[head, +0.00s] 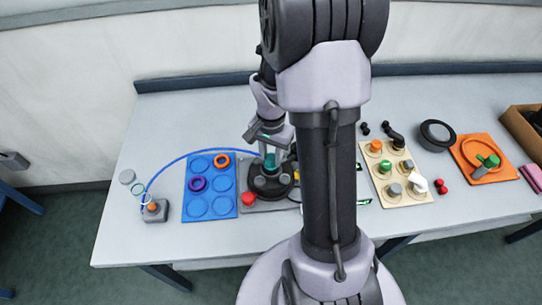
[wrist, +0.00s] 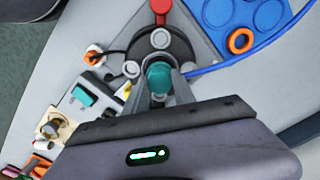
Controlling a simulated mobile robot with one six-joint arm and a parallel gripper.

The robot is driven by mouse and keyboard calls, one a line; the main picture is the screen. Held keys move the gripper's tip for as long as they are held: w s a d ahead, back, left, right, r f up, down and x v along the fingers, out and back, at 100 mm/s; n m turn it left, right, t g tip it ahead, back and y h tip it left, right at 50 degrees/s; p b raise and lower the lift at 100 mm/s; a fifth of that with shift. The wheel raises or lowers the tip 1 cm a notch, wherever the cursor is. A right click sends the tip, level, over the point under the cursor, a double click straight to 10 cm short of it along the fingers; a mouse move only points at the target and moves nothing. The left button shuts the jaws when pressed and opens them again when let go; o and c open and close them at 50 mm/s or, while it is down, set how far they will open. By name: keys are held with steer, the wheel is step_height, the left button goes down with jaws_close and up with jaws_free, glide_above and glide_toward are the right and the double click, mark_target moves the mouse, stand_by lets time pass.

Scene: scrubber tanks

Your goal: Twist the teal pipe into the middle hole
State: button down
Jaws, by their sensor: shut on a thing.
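The teal pipe (wrist: 159,76) is between the fingers of my gripper (wrist: 160,88) in the wrist view, and the gripper is shut on it. In the head view the pipe (head: 270,160) stands about upright over the middle of a black round fixture (head: 270,186). The fixture also shows in the wrist view (wrist: 178,45), with grey round caps around its middle. The middle hole is hidden by the pipe and fingers, so I cannot tell how deep the pipe sits.
A red knob (head: 248,199) is at the fixture's front left. A blue tray (head: 225,187) with an orange ring (head: 221,160) and a purple ring (head: 198,184) lies to the left. A tan board (head: 410,185) with several caps is to the right. A blue cable (head: 172,163) runs behind the tray.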

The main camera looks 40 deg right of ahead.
stand_by(0.3)
steer(key=shift+m+b, duration=0.5)
steer(key=shift+m, duration=0.5)
steer(key=shift+m+b, duration=0.45)
steer(key=shift+m, duration=0.35)
steer(key=shift+f, duration=0.25)
steer(key=shift+c, duration=0.4)
jaws_free()
